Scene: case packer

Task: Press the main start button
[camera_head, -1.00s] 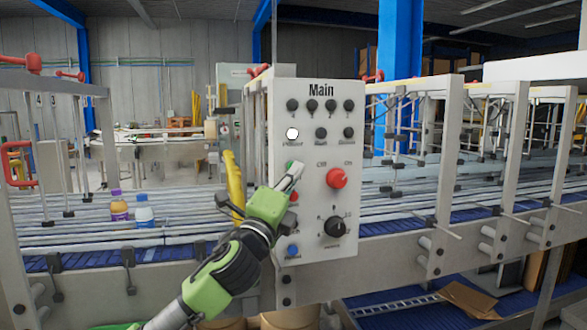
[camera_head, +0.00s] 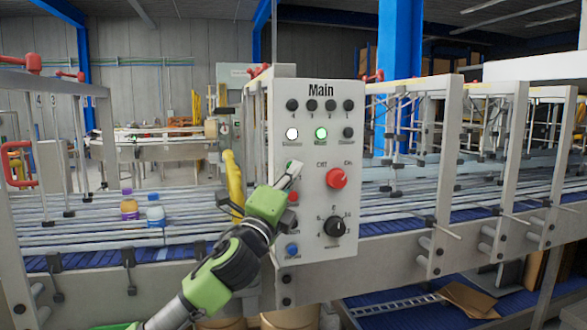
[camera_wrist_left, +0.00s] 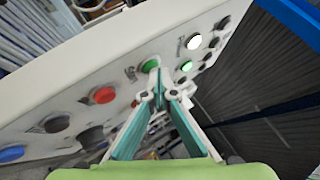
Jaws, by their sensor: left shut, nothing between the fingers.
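The white control panel (camera_head: 313,220) is marked "Main". My left gripper (camera_head: 293,168) is shut and empty, its tips at the green start button on the panel's left side. In the left wrist view the green button (camera_wrist_left: 150,64) shows just past the fingertips (camera_wrist_left: 158,88); I cannot tell whether they touch it. A white lamp (camera_head: 292,134) and a green lamp (camera_head: 321,134) are lit on the panel. My right gripper is in neither view.
A red button (camera_head: 293,197), a blue button (camera_head: 292,249), a red knob (camera_head: 337,178) and a black dial (camera_head: 334,227) share the panel. Conveyor frames (camera_head: 445,170) stand on both sides. Bottles (camera_head: 129,207) stand on the left conveyor.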

